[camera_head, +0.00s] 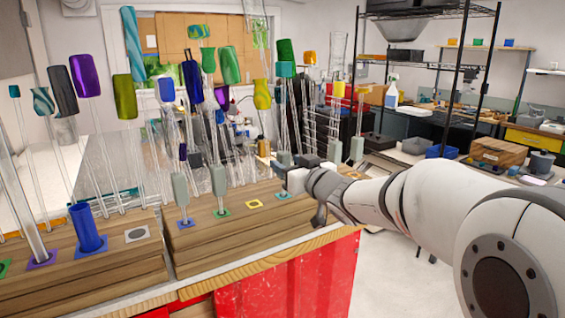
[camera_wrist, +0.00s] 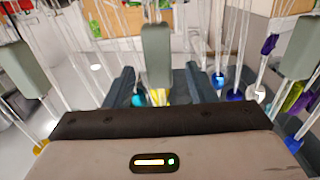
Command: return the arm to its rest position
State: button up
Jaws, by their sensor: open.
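My gripper (camera_head: 290,172) is at the middle of the head view, low among the glass rods above the wooden rack (camera_head: 225,245). In the wrist view my gripper (camera_wrist: 158,88) has its two dark fingers apart, and a grey-green block (camera_wrist: 157,55) on a rod shows between or just beyond them. I cannot tell whether it touches them. My white arm (camera_head: 425,195) reaches in from the right. More grey-green pieces (camera_head: 180,190) stand upright on rods left of my gripper.
Tall glass rods with coloured tops, such as a purple one (camera_head: 84,76) and a green one (camera_head: 125,97), crowd the left and middle. A blue holder (camera_head: 87,229) stands on the left rack. A black shelf unit (camera_head: 430,40) stands behind. Open floor shows at right.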

jog(key=v, duration=0.3)
jog(key=shift+s, duration=0.1)
jog(key=s+d+f+m+g+h, duration=0.2)
jog(key=s+d+f+m+h, duration=0.1)
jog(key=s+d+f+h, duration=0.3)
jog(key=s+d+f+m+g+h, duration=0.25)
jog(key=d+f+h, duration=0.2)
jog(key=d, duration=0.35)
jog(key=s+f+g, duration=0.4)
jog(key=s+f, duration=0.1)
jog(key=s, duration=0.5)
jog(key=s+f+m+g, duration=0.1)
jog(key=s+f+g, duration=0.3)
jog(key=s, duration=0.7)
jog(key=shift+d+f, duration=0.45)
jog(key=shift+f, duration=0.15)
jog(key=shift+y, duration=0.25)
jog(key=shift+c, duration=0.5)
